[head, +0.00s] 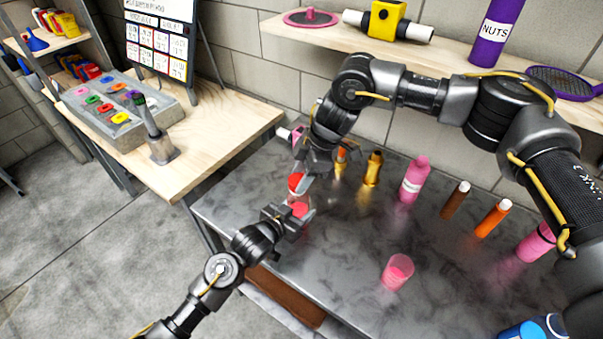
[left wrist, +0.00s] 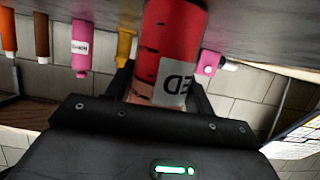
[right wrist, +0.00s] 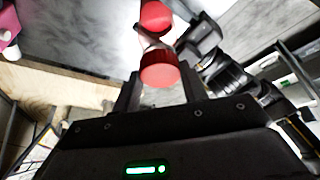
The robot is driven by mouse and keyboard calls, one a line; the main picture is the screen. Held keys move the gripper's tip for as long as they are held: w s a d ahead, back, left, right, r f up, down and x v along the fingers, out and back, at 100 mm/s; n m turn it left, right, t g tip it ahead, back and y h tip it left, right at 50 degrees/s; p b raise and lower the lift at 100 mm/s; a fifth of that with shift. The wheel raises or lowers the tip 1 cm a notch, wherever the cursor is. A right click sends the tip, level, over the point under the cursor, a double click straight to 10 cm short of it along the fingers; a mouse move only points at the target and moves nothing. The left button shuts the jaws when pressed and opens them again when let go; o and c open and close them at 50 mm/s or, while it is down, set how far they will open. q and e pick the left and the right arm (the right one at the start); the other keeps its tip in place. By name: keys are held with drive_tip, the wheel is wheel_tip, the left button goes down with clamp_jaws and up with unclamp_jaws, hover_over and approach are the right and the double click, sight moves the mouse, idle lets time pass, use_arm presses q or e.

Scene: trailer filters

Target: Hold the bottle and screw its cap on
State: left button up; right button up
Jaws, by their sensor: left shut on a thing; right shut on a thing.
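A clear bottle with red contents and a white label (left wrist: 170,60) is in my left gripper, which is shut around its body. In the head view the bottle (head: 299,209) is upright low over the metal table, and my left gripper (head: 294,214) reaches it from the lower left. My right gripper (head: 305,178) comes from above, shut on the red cap (head: 295,184). In the right wrist view the cap (right wrist: 160,72) sits between the fingers, in line with the bottle's clear neck. I cannot tell whether the cap's thread is engaged.
The metal table (head: 340,240) holds a pink cup (head: 397,271) and a back row with a gold bottle (head: 373,168), a pink bottle (head: 414,179), a brown one (head: 455,199) and an orange one (head: 493,218). A wooden bench (head: 215,125) stands left. A shelf (head: 330,35) hangs behind.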

drive_tip(key=shift+f, duration=0.2)
drive_tip(key=shift+s+m+t, duration=0.2)
drive_tip(key=shift+m+t, duration=0.3)
drive_tip(key=shift+m, duration=0.7)
drive_tip(key=m, duration=0.2)
drive_tip(key=m+t, duration=0.1)
drive_tip(key=m, duration=0.1)
drive_tip(key=shift+s+a+t+h, duration=0.1)
drive_tip(key=shift+s+t+h, duration=0.1)
drive_tip(key=shift+t+h, duration=0.1)
drive_tip(key=m+h, duration=0.1)
drive_tip(key=m, duration=0.2)
drive_tip(key=m+t, duration=0.1)
drive_tip(key=m, duration=0.2)
drive_tip(key=shift+a+t+h, duration=0.15)
drive_tip(key=shift+t+h, duration=0.15)
drive_tip(key=shift+h, duration=0.1)
drive_tip(key=m+h, duration=0.1)
drive_tip(key=m, duration=0.2)
drive_tip(key=shift+m+t, duration=0.3)
drive_tip(key=shift+m, duration=0.1)
drive_tip(key=o, duration=1)
drive_tip(key=shift+c, duration=0.2)
